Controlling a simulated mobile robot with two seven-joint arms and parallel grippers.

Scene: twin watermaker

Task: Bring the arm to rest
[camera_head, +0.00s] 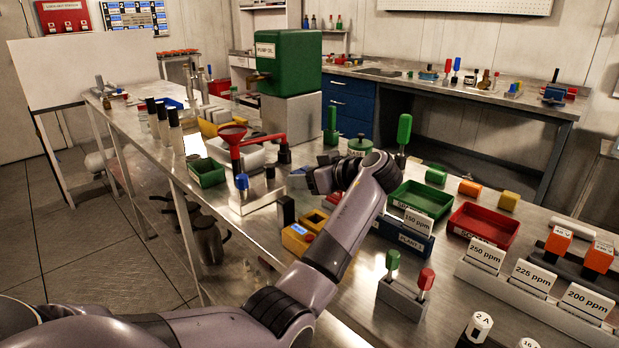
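My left arm comes in from the lower left and reaches up over the metal bench (345,290). Its wrist bends left. My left gripper (318,180) is dark and hangs above the middle of the bench, close to the red funnel stand and the green-topped base jar. Its fingers are small and dark here, so I cannot tell whether they are open or shut. I see nothing clearly held in it. My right gripper and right arm are not in view.
A red funnel (232,133), yellow device (297,238), green-handled tool (403,132) and green tray (422,198) surround the arm. A red tray (484,224) and ppm-labelled cards (486,253) lie right. A green pump-oil tank (288,62) stands behind.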

